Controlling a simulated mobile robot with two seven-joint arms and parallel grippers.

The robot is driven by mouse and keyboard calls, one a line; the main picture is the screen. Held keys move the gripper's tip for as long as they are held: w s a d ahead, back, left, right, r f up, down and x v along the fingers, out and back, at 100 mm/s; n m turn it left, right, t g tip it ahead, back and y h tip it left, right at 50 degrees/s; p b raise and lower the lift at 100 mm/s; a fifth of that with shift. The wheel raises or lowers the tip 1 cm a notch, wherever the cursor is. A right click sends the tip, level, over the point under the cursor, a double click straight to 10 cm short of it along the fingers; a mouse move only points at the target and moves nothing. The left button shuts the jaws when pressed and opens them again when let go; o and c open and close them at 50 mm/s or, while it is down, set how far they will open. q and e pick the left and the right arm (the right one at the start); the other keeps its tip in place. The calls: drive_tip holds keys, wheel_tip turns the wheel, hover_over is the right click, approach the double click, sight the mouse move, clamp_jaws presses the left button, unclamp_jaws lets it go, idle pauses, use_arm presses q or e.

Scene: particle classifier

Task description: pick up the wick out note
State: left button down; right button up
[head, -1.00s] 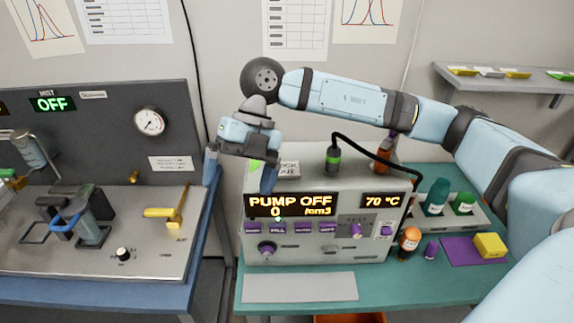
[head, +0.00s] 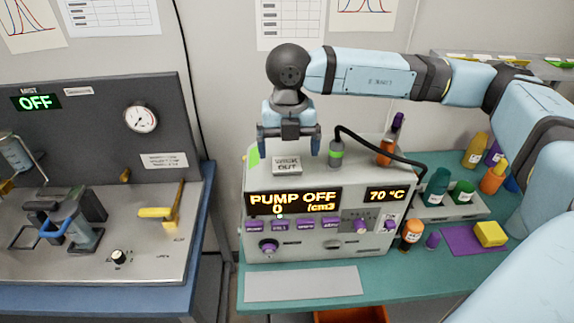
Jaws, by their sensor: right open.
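The wick out note (head: 287,165) is a small pale block or card with dark lettering "WICK OUT". It rests on top of the grey pump box (head: 330,222), towards its back left. My right gripper (head: 289,150) points down just above and behind the note, with its two fingers spread wide, one to each side of it. Nothing is between the fingers that I can see, and whether they touch the box top cannot be told. My left gripper does not show.
A green-capped probe (head: 336,153) with a black cable stands right of the note. A green tag (head: 254,156) is at the box's left. Bottles, a purple mat (head: 462,241) and a yellow block (head: 490,233) lie right. A grey panel (head: 110,120) stands left.

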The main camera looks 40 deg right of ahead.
sight(288, 173)
drive_tip(key=shift+a+f+p, duration=0.1)
drive_tip(key=shift+f+p, duration=0.6)
drive_tip(key=shift+f, duration=1.95)
drive_tip(key=c, duration=1)
